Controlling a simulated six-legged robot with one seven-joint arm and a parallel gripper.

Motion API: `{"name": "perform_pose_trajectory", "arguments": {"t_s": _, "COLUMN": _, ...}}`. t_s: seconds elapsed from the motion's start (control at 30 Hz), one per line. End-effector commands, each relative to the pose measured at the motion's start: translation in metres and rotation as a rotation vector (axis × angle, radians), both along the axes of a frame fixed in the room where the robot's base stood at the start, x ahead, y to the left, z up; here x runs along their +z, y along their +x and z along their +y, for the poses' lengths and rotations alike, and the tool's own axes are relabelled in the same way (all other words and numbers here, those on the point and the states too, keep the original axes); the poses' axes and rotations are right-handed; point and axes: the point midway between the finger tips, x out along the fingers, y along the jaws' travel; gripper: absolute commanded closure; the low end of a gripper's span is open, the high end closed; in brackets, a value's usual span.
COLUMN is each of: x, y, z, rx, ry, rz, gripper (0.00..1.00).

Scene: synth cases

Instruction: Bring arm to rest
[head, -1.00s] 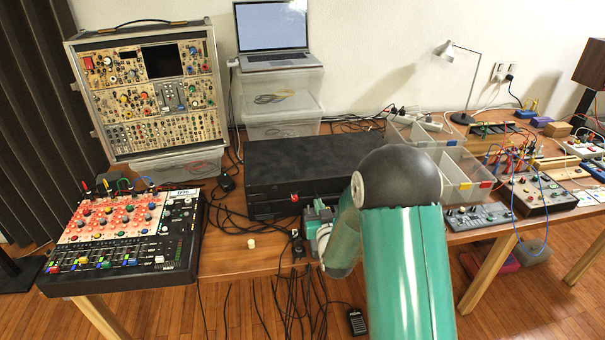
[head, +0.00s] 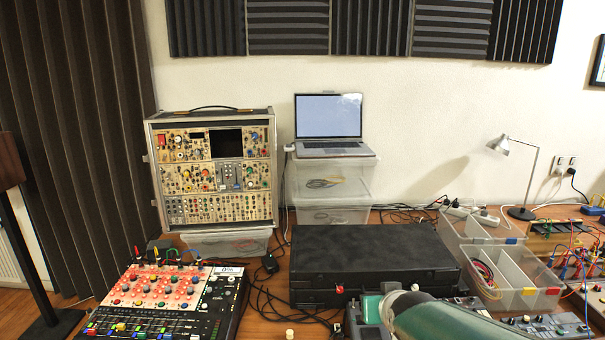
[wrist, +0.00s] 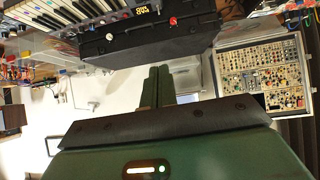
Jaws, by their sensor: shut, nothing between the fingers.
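My gripper (wrist: 158,72) shows in the wrist view with its two dark green fingers side by side, shut and empty. In the head view my green arm is at the bottom right, in front of the black case (head: 370,262); I cannot make out the fingertips there. The wrist view is upside down, and in it the black case (wrist: 145,35) hangs at the top beyond the fingers. The fingers appear apart from everything around them.
The modular synth rack (head: 215,175) and the mixer (head: 165,305) stand on the left. A laptop (head: 328,122) sits on stacked clear boxes (head: 328,190). Divided clear bins (head: 525,298) and a lamp (head: 522,212) are to the right. Loose black cables lie on the table.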

Motion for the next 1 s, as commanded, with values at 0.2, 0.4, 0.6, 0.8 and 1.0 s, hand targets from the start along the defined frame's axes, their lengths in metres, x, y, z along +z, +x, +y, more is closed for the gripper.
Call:
{"name": "perform_pose_trajectory", "arguments": {"t_s": 0.2, "x": 0.023, "y": -0.084, "z": 0.003, "rx": -0.003, "ry": 0.007, "rz": 0.164, "gripper": 1.00}}
{"name": "perform_pose_trajectory", "arguments": {"t_s": 0.4, "x": 0.029, "y": -0.163, "z": 0.006, "rx": -0.003, "ry": 0.016, "rz": 0.316, "gripper": 1.00}}
{"name": "perform_pose_trajectory", "arguments": {"t_s": 0.6, "x": 0.029, "y": -0.206, "z": 0.007, "rx": -0.001, "ry": 0.020, "rz": 0.403, "gripper": 1.00}}
{"name": "perform_pose_trajectory", "arguments": {"t_s": 0.8, "x": 0.028, "y": -0.210, "z": 0.007, "rx": -0.001, "ry": 0.021, "rz": 0.412, "gripper": 1.00}}
{"name": "perform_pose_trajectory", "arguments": {"t_s": 1.0, "x": 0.028, "y": -0.210, "z": 0.007, "rx": -0.001, "ry": 0.021, "rz": 0.412, "gripper": 1.00}}
